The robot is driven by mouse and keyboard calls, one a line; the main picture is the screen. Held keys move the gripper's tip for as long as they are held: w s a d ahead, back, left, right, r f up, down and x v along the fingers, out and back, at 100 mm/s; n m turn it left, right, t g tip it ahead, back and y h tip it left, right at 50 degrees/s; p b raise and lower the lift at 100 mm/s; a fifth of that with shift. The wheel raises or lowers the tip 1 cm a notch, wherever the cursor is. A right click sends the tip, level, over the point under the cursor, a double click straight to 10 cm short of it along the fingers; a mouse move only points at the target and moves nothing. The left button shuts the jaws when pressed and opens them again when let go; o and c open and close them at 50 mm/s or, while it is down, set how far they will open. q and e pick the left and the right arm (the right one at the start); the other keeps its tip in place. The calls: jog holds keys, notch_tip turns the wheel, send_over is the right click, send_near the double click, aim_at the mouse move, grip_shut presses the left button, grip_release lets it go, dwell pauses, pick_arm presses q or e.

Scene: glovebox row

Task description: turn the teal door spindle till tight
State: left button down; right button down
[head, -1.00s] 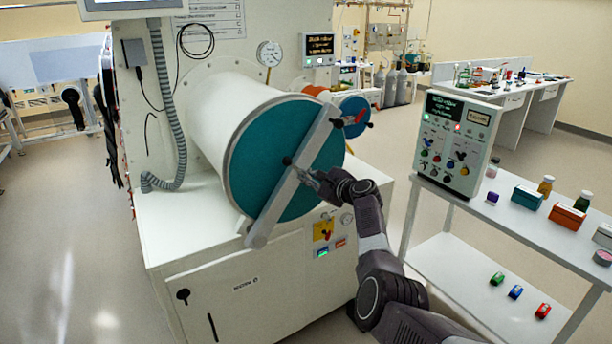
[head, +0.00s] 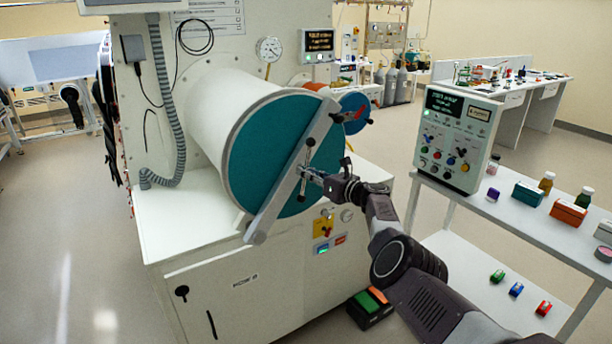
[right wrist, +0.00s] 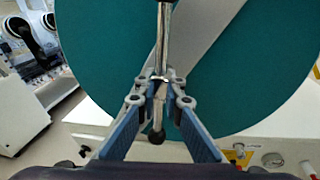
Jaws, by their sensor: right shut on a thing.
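The round teal door (head: 262,150) closes the end of a white cylinder, with a grey bar (head: 272,212) lying slantwise across it. The spindle's thin metal handle (head: 307,158) crosses the middle of the bar and stands nearly upright, with dark knobs at its ends. My right gripper (head: 305,172) reaches it from the right and is shut on it. In the right wrist view the silver spindle handle (right wrist: 163,40) runs up between the fingertips (right wrist: 160,88), its black knob showing below them. The spindle's centre is hidden by the fingers. My left gripper is not in view.
A white shelf cart (head: 520,222) with a control box (head: 455,138) and small boxes stands right of my arm. A black box with green and orange (head: 370,306) is on the floor below my arm.

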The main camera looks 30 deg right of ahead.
jog(key=shift+a+f+m+t+y+b, duration=0.1)
jog(key=shift+m+t+y+b, duration=0.15)
jog(key=shift+m, duration=0.6)
jog(key=shift+f+m+t+y+b, duration=0.15)
jog(key=shift+m+b, duration=0.15)
jog(key=shift+m, duration=0.55)
jog(key=c, duration=2)
grip_release()
jog(key=shift+r, duration=0.1)
jog(key=shift+c, duration=0.2)
jog(key=shift+h, duration=0.3)
jog(key=shift+s, duration=0.15)
jog(key=v, duration=1.1)
jog(key=shift+s+d, duration=0.2)
jog(key=shift+s, duration=0.15)
